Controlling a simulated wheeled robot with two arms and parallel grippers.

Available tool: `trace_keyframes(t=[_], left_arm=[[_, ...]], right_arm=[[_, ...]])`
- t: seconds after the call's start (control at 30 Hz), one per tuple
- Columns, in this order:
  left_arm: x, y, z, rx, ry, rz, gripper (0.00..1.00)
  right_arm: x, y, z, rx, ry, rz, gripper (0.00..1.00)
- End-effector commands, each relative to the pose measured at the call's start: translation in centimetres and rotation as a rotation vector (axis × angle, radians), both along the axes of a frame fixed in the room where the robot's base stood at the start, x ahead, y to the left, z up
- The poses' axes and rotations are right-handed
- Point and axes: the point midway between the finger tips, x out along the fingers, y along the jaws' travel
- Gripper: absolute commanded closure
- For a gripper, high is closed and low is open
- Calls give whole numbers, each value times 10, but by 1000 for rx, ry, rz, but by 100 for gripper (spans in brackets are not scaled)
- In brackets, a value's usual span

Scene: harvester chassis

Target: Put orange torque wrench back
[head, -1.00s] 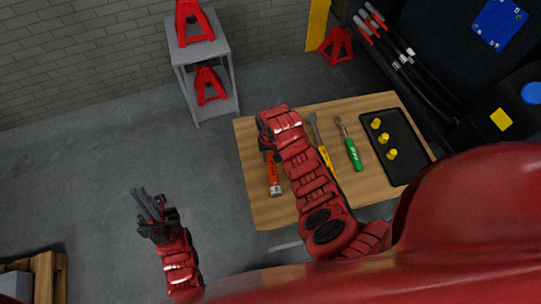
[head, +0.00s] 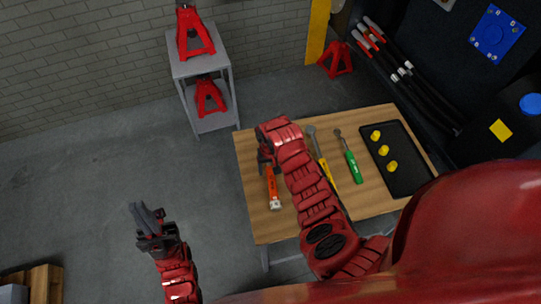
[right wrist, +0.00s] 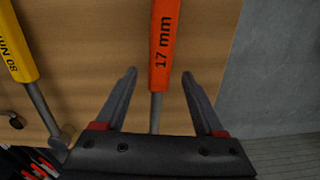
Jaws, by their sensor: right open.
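The orange torque wrench (head: 273,187) lies on the wooden table near its left edge. In the right wrist view its orange handle (right wrist: 162,45) reads "17 mm", and its grey shaft runs down between my fingers. My right gripper (right wrist: 158,85) is open, with one finger on each side of the wrench and clear gaps to both. In the head view my right gripper (head: 264,165) is at the wrench's far end, partly hidden by my arm. My left gripper (head: 146,224) is over the floor left of the table, away from the tools; its fingers' gap is unclear.
A yellow-handled wrench (head: 326,170) and a green-handled wrench (head: 353,167) lie to the right on the table (head: 262,224). A black tray (head: 412,180) with yellow pieces is beyond them. A grey shelf (head: 204,65) with red stands is behind the table.

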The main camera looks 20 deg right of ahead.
Motion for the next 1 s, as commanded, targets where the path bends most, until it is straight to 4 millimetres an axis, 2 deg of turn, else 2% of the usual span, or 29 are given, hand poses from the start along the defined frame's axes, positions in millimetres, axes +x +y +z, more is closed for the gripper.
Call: trace_keyframes(t=[0.17,0.33,0.4,0.57,0.7,1.0], left_arm=[[0,0,-10,0,0,0,100],[0,0,-22,0,0,0,100],[0,0,-9,0,0,0,100],[0,0,18,0,-1,0,100],[0,0,27,0,0,0,100],[0,0,32,0,0,0,100]], right_arm=[[0,-1,20,-2,-6,2,29],[0,-2,50,-3,-6,-1,29],[1,0,79,-1,-9,3,29],[-1,0,122,-5,-2,4,29],[-1,0,145,-5,-1,2,29],[-2,-1,165,-2,0,0,29]])
